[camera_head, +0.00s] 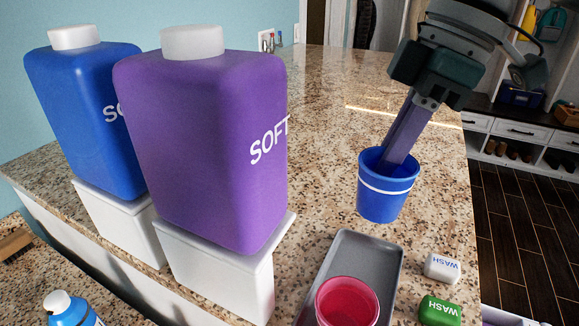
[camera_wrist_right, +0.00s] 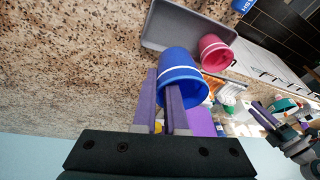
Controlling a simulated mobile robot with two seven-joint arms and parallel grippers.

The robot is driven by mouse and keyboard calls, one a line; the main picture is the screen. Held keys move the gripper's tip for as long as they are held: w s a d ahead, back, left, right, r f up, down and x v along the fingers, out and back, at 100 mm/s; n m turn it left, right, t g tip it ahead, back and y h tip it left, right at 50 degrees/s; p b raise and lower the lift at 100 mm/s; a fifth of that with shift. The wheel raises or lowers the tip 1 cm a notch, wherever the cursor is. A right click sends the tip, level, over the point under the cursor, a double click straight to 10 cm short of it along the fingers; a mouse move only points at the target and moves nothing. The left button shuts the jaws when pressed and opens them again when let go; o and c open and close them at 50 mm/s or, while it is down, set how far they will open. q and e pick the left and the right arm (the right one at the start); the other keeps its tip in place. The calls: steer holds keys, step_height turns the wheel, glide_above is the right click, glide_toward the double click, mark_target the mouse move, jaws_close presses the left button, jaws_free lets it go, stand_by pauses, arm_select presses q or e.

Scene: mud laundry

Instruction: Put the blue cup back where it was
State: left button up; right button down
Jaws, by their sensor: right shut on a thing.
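The blue cup (camera_head: 387,200) with a white band is in the middle right of the head view, over the granite counter behind the grey tray. My right gripper (camera_head: 393,163) reaches down to it from the upper right and is shut on its wall, with a finger inside the cup. The cup (camera_wrist_right: 181,64) also shows between the purple fingers in the right wrist view. The cup is roughly upright; I cannot tell whether its base touches the counter.
A grey tray (camera_head: 373,252) holds a pink-red cup (camera_head: 347,303). White (camera_head: 442,267) and green (camera_head: 438,311) WASH blocks lie right of it. Purple (camera_head: 205,150) and blue (camera_head: 82,120) bottles stand on white stands at left. The counter behind is mostly clear; its edge is at right.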

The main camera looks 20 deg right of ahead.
step_height(320, 180, down, 10)
steer(key=shift+r, duration=0.1)
stand_by(0.4)
steer(key=shift+f, duration=0.2)
steer(key=c, duration=1)
jaws_free()
steer(key=shift+o, duration=0.2)
steer(key=v, duration=1.2)
steer(key=shift+r, duration=0.25)
steer(key=shift+s+a, duration=0.1)
